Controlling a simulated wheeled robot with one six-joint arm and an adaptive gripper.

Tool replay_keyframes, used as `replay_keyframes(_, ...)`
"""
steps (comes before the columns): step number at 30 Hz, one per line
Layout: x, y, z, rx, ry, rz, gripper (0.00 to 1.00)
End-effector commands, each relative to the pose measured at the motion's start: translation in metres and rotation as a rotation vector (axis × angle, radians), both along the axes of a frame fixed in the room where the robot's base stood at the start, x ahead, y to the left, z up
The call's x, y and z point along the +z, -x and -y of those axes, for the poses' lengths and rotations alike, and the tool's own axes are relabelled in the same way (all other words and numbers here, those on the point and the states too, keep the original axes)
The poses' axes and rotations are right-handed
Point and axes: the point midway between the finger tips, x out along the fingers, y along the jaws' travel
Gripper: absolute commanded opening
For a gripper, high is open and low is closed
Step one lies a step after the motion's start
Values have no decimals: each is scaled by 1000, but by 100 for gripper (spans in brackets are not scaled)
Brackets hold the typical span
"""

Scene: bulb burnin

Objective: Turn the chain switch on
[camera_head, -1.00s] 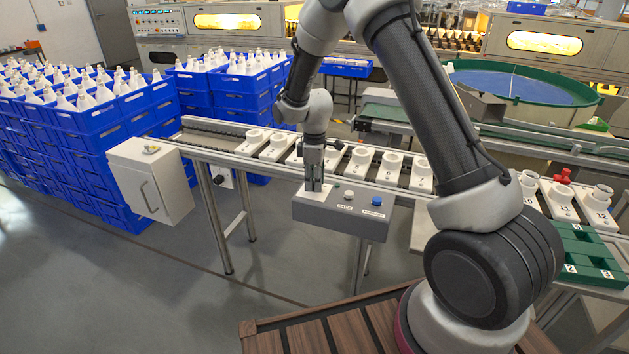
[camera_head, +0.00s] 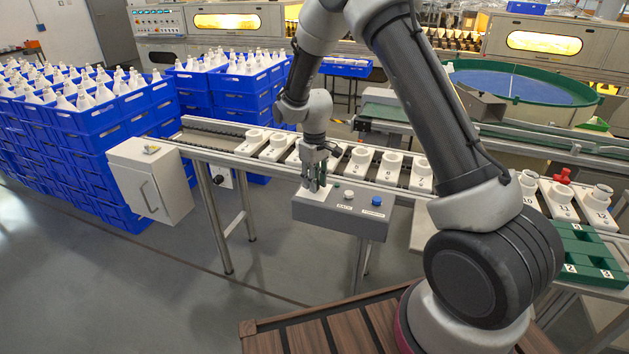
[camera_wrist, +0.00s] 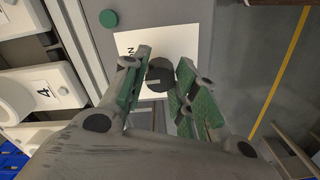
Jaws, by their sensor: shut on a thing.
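The grey control box (camera_head: 340,217) is fixed at the front of the conveyor. In the wrist view, the chain switch (camera_wrist: 160,74) is a dark round knob with a pale bar mark. It sits on a white label plate (camera_wrist: 186,38) that shows part of a word ending in N. My gripper (camera_head: 316,183) points down at the left end of the box. In the wrist view its green-padded fingers (camera_wrist: 163,88) are on either side of the knob, shut on it. The fingers hide part of the plate. In the head view they hide the knob.
A white button (camera_head: 348,194) and a blue button (camera_head: 377,201) are to the right on the box; a green button (camera_wrist: 108,19) shows in the wrist view. Numbered white sockets (camera_head: 390,163) line the conveyor behind. A white cabinet (camera_head: 152,180) stands at the left.

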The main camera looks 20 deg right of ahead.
Motion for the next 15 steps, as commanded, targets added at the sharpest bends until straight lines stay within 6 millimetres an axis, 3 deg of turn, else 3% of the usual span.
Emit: replay_keyframes(15, 1, -2, 0, -445, -1, 5, 5)
